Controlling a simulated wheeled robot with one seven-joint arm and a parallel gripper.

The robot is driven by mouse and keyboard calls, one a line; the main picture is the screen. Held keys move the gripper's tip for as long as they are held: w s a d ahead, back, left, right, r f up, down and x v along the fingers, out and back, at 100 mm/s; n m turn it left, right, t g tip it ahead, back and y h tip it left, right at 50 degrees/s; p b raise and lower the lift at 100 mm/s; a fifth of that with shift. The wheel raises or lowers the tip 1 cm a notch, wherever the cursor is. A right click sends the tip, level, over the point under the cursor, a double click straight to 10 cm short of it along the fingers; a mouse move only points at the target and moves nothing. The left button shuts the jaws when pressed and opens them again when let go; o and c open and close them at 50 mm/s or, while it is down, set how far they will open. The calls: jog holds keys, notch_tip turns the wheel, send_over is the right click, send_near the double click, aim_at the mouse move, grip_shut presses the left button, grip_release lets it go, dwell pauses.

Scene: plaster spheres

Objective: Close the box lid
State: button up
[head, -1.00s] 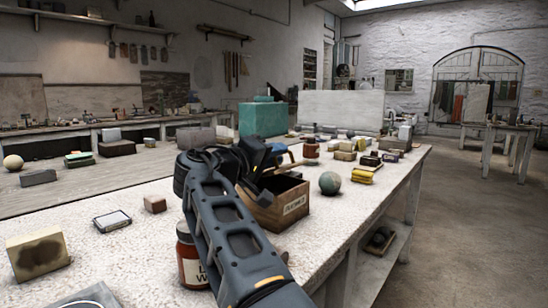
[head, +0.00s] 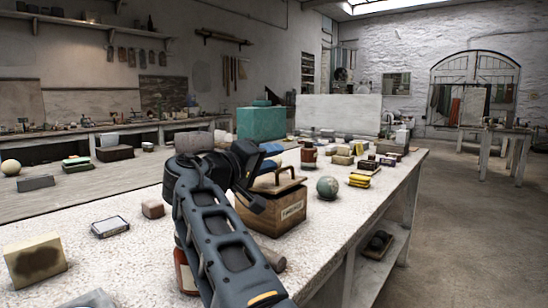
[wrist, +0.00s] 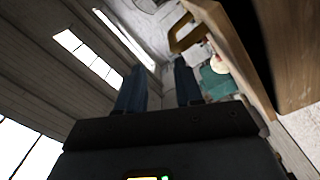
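The wooden box (head: 275,219) with a pale label stands on the speckled worktop. The handle (wrist: 183,43) shows there too.
A round greenish sphere (head: 327,188) and yellow blocks (head: 360,180) sit right of the box. A red-brown jar (head: 184,272) stands behind my arm. A small brown block (head: 153,209) and a framed tile (head: 110,226) lie left. The worktop's front right is clear.

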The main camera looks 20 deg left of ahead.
jog(key=v, duration=0.6)
jog(key=shift+s+f, duration=0.1)
dwell(0.3)
